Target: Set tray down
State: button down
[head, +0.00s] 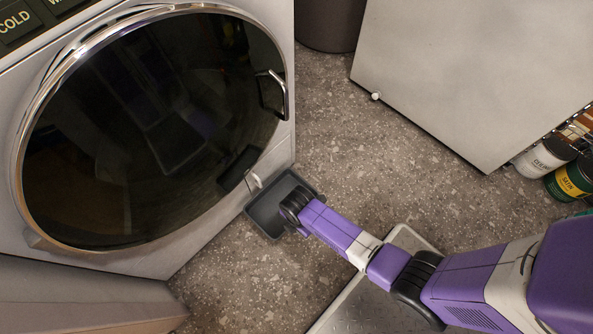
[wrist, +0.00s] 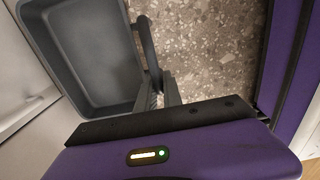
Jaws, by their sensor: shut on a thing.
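The grey tray (head: 268,211) is low in front of the washer, near its lower right corner. In the wrist view the tray (wrist: 95,55) is a rectangular, empty container with raised walls and a loop handle (wrist: 149,45) on its right side. My gripper (wrist: 158,85) is shut on the tray at this handle side. In the head view my arm hides the gripper's fingers and part of the tray's right side. I cannot tell whether the tray's underside touches the floor.
The washer's round dark door (head: 150,130) is closed, with a chrome handle (head: 276,92). A pale panel (head: 460,70) stands at the upper right, beside paint cans (head: 570,182). Speckled floor (head: 345,130) is clear between washer and panel.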

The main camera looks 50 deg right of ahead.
notch_tip(320, 180, down, 3)
jog(key=shift+w+r+b, duration=0.15)
jog(key=shift+b, duration=0.6)
notch_tip(320, 180, down, 4)
jog(key=b, duration=0.2)
jog(key=shift+r+b, duration=0.1)
jog(key=shift+b, duration=0.2)
jog(key=shift+w+f+b, duration=0.25)
jog(key=shift+f+b, duration=0.1)
jog(key=shift+b, duration=0.05)
jog(key=shift+r, duration=0.1)
jog(key=c, duration=1.9)
grip_release()
jog(key=shift+c, duration=0.2)
jog(key=o, duration=0.4)
jog(key=shift+o, duration=0.2)
